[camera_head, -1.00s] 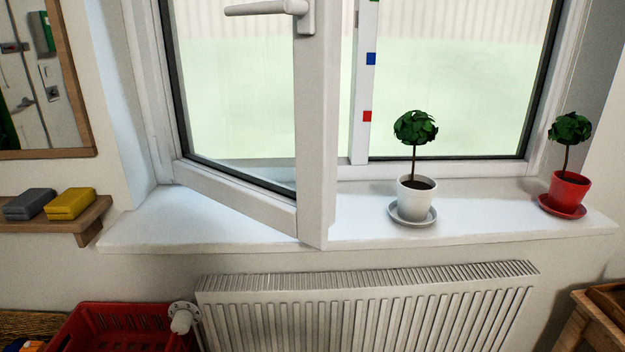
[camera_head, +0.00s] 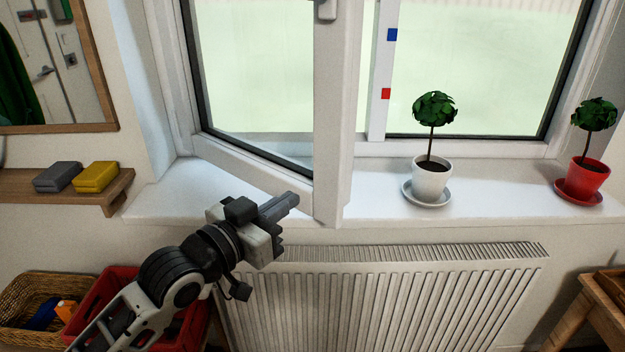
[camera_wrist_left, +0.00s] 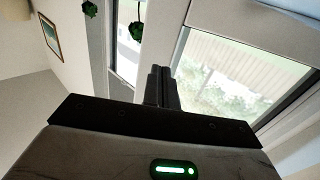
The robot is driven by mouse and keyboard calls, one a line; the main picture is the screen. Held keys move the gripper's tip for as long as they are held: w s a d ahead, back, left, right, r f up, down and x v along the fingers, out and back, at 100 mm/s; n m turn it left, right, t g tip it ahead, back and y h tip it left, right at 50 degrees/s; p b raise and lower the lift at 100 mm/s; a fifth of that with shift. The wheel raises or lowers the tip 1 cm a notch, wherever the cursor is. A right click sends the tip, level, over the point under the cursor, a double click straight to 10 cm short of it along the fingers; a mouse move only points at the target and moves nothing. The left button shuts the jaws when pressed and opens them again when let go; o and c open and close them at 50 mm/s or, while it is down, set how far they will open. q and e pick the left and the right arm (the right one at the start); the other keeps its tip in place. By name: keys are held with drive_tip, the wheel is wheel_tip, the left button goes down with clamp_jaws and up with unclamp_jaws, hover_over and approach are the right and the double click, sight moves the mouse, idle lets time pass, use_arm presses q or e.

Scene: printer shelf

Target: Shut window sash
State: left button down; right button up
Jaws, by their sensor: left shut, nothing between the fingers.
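The white window sash (camera_head: 331,120) is hinged at the left and stands open, swung inward over the sill. Its free edge reaches the front of the sill. Part of its handle (camera_head: 325,8) shows at the top edge of the head view. My left gripper (camera_head: 292,199) is shut and empty, in front of the sill and just left of the sash's lower free corner. I cannot tell whether it touches the sash. The left wrist view shows the shut fingers (camera_wrist_left: 160,84) with the sash glass (camera_wrist_left: 225,75) beyond them. My right gripper is out of view.
A plant in a white pot (camera_head: 431,180) stands on the sill (camera_head: 375,208) right of the sash. A plant in a red pot (camera_head: 582,180) stands farther right. A radiator (camera_head: 390,295) is below. A shelf (camera_head: 118,190) and red crate (camera_head: 110,285) are at left.

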sight(324, 177)
use_arm(q)
drive_tip(key=p+x, duration=0.1)
drive_tip(key=x, duration=0.6)
drive_tip(key=shift+w+d, duration=0.15)
drive_tip(key=shift+w, duration=0.05)
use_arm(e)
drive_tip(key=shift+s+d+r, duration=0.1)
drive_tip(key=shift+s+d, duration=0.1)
